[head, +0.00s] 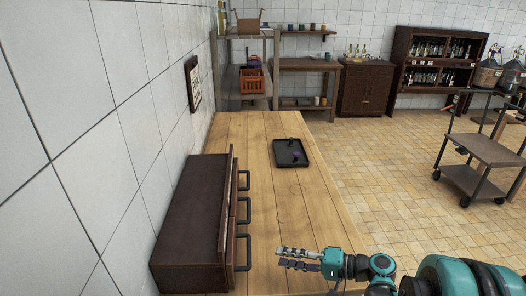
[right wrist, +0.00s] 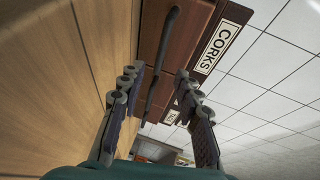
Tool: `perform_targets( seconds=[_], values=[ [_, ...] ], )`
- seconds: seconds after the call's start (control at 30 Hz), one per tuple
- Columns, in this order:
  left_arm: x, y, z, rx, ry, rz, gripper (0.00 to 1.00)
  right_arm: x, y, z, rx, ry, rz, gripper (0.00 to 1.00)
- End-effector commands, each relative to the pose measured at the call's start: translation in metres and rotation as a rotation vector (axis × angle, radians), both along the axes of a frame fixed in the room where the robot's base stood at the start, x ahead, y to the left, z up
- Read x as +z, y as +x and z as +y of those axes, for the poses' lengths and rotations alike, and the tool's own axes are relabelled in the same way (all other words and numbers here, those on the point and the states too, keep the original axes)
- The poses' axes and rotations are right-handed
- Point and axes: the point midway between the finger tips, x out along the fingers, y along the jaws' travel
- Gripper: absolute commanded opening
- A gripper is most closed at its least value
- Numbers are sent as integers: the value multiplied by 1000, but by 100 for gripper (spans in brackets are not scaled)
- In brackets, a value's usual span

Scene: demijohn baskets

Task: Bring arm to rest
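My right arm (head: 440,280) comes in from the lower right of the head view. Its gripper (head: 297,259) points left over the near part of the wooden table, to the right of the dark brown drawer cabinet (head: 190,215). In the right wrist view the two fingers of the gripper (right wrist: 158,80) stand apart with nothing between them. Beyond them is a dark drawer handle (right wrist: 165,50), apart from the fingers, and a label (right wrist: 221,46) reading CORKS. My left gripper is not in view.
A black tray (head: 291,163) with a small dark purple item lies farther along the table (head: 285,200). Three handles stick out from the cabinet's right side. A tiled wall is at left. A cart (head: 480,150) stands at right, with open floor between.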

Motion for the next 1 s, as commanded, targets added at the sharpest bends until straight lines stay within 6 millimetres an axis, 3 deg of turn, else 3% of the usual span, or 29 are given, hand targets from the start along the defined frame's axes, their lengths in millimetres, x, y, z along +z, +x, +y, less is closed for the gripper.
perform_targets(
  seconds=[0.17, 0.43, 0.8, 1.0],
  values=[
    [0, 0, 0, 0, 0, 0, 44, -1, -9, 10, -17, -125, 37, 33],
    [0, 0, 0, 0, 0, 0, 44, -13, -48, 10, -72, -508, 76, 33],
    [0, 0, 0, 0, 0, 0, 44, -16, -115, -38, -131, -1041, -35, 33],
    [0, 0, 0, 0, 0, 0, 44, -10, -139, -66, -146, -1260, -138, 33]
  ],
)
